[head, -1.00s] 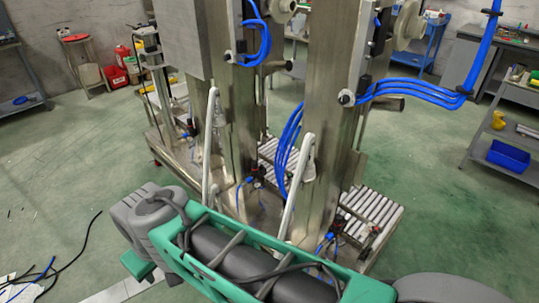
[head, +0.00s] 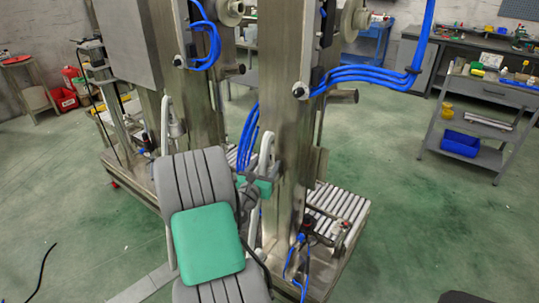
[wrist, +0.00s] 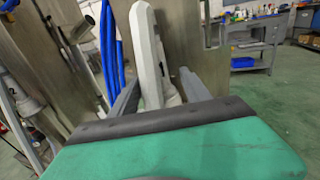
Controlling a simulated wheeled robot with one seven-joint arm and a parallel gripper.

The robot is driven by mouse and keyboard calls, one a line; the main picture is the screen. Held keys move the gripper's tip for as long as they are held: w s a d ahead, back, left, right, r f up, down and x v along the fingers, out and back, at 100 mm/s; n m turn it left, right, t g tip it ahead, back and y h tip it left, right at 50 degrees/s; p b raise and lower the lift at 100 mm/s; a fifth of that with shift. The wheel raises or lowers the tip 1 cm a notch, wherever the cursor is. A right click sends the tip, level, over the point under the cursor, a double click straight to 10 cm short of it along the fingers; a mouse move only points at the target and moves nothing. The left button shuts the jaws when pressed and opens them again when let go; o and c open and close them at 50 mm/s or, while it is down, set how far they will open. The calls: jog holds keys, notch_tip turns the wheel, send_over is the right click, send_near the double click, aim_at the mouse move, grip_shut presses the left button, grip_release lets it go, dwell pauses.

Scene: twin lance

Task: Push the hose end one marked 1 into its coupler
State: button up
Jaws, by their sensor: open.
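No mark 1 is readable, and I cannot tell which part is hose end one or its coupler. A pale grey hooked pipe (head: 266,146) stands against the right steel column (head: 287,110). In the wrist view this pipe (wrist: 148,60) rises between the two grey fingers of my gripper (wrist: 158,90). The gripper is open, with one finger on each side of the pipe; contact cannot be told. Its green and black body hides the pipe's lower part. In the head view my arm covers most of the gripper.
Blue hoses (head: 365,74) loop off the right column. Small fittings with a blue hose (head: 301,250) sit at its foot, beside a roller platform (head: 340,205). A second pale pipe (head: 166,120) stands left. Green floor is open to the right, before a grey cart (head: 475,120).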

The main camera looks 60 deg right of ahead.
aim_at(268, 160)
jog(key=d, duration=0.4)
jog(key=shift+w+d+p, duration=0.15)
jog(key=shift+w+p, duration=0.15)
jog(key=shift+w, duration=0.05)
jog(key=shift+c, duration=0.2)
grip_shut()
